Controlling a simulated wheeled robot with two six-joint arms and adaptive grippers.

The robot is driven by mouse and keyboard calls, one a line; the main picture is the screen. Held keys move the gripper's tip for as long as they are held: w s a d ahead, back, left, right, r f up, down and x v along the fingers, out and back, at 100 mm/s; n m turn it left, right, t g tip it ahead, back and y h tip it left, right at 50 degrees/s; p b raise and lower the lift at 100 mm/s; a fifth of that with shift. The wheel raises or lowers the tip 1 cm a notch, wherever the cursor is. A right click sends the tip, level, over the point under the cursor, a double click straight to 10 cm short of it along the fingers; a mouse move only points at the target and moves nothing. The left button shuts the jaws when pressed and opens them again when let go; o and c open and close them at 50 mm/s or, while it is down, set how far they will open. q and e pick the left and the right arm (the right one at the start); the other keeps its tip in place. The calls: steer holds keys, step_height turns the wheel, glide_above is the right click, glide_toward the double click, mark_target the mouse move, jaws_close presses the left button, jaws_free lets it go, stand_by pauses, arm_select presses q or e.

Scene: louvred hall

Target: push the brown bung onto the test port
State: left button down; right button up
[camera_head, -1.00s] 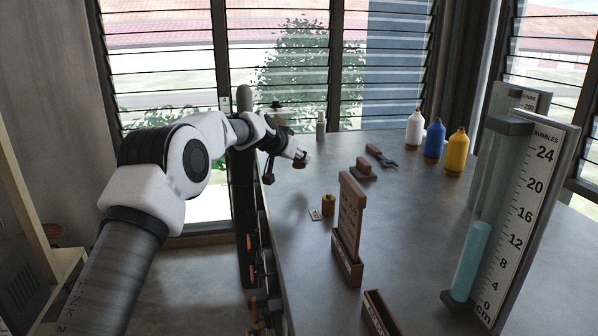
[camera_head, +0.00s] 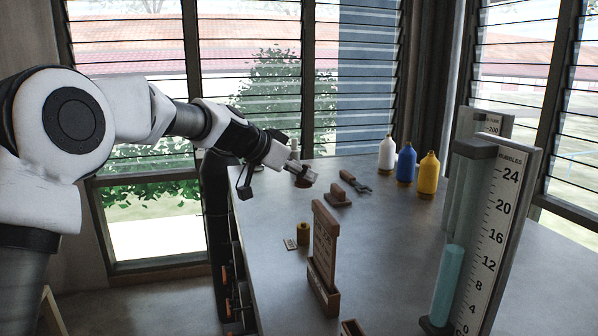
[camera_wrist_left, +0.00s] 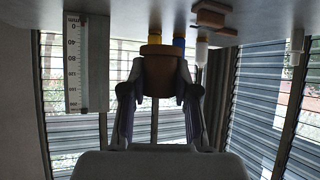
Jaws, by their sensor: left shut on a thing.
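My left gripper (camera_head: 304,176) is above the far left part of the grey bench, reaching in from the left. It is shut on the brown bung (camera_wrist_left: 160,72), which sits between both fingers in the left wrist view. In the head view the bung shows only as a small dark brown patch at the fingertips. A short brass-coloured cylinder (camera_head: 304,234) stands on the bench nearer to me, apart from the gripper, with a small card (camera_head: 290,244) beside it. I cannot tell whether this cylinder is the test port. My right gripper is not in view.
A wooden sign stand (camera_head: 324,250) rises mid-bench. A brown block (camera_head: 339,200) and pliers (camera_head: 355,182) lie beyond it. White (camera_head: 387,154), blue (camera_head: 406,165) and yellow (camera_head: 428,176) bottles stand at the back. A tall bubble gauge (camera_head: 492,230) is at right.

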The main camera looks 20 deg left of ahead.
arm_select(q)
steer(key=b, duration=0.4)
glide_above(302, 227)
step_height(302, 227, down, 6)
steer(key=shift+r, duration=0.1)
steer(key=shift+w+a+f+b, duration=0.1)
steer(key=shift+w+f+b, duration=0.1)
steer(key=shift+f+b, duration=0.5)
steer(key=shift+r, duration=0.2)
steer(key=shift+b, duration=0.45)
steer(key=shift+s, duration=0.15)
steer(key=shift+f+b, duration=1.45)
steer(key=shift+b, duration=0.35)
